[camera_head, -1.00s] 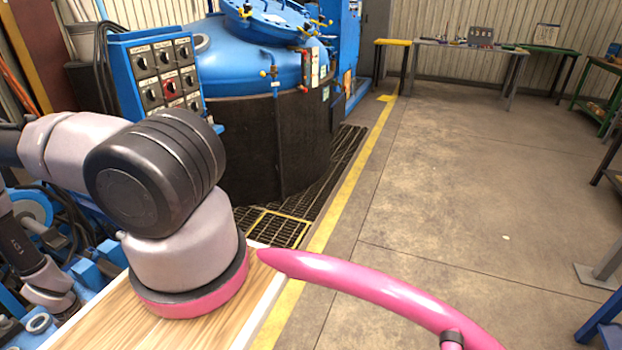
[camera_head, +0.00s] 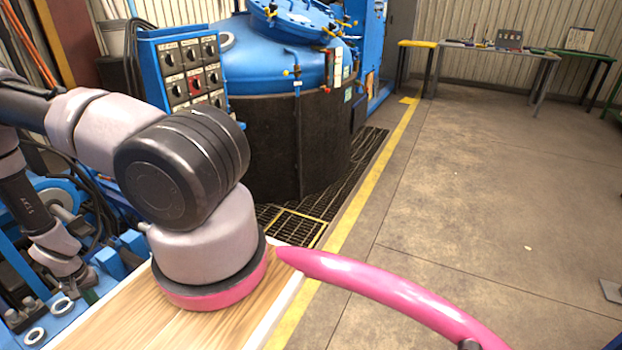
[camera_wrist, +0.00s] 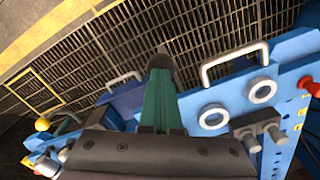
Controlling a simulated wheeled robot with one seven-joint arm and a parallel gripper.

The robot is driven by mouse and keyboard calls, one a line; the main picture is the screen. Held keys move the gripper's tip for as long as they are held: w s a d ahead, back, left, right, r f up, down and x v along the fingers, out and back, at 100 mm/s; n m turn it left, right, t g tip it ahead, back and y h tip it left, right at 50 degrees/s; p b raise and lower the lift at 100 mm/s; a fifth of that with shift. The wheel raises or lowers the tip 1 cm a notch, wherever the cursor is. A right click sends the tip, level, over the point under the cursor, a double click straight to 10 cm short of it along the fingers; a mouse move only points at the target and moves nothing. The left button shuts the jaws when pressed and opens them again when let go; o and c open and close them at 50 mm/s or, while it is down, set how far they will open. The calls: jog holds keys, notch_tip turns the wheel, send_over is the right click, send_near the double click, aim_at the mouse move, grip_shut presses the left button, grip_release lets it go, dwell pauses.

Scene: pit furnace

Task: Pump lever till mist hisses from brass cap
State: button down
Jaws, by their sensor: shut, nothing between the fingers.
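My gripper (camera_wrist: 160,105) shows in the wrist view as two green fingers pressed together, pointing away from the camera. Just beyond the fingertips stands a dark, rounded end with a metal tip (camera_wrist: 162,52); I cannot tell whether it is the lever or whether the fingers touch it. Below is a blue machine (camera_wrist: 215,85) with white rings and pale bar handles. In the head view my gripper is a small green shape (camera_head: 90,297) at the lower left, above the same blue machine (camera_head: 110,262). I cannot make out a brass cap or any mist.
A blue-topped furnace (camera_head: 285,85) with a dark body stands behind, beside a blue switch panel (camera_head: 190,75). A wooden board (camera_head: 150,328) lies in front. Floor grating (camera_head: 345,170) runs along the furnace. The concrete floor (camera_head: 480,200) at right is open, with workbenches (camera_head: 495,50) far back.

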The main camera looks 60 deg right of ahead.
notch_tip(320, 180, down, 8)
jog(key=s, duration=0.2)
jog(key=shift+r, duration=0.1)
jog(key=w+r, duration=0.1)
jog(key=r, duration=0.6)
jog(key=w+r, duration=0.1)
jog(key=r, duration=0.2)
jog(key=shift+w+r, duration=0.3)
jog(key=shift+r, duration=0.05)
jog(key=shift+r, duration=0.25)
notch_tip(320, 180, up, 5)
jog(key=shift+f, duration=0.15)
dwell(0.8)
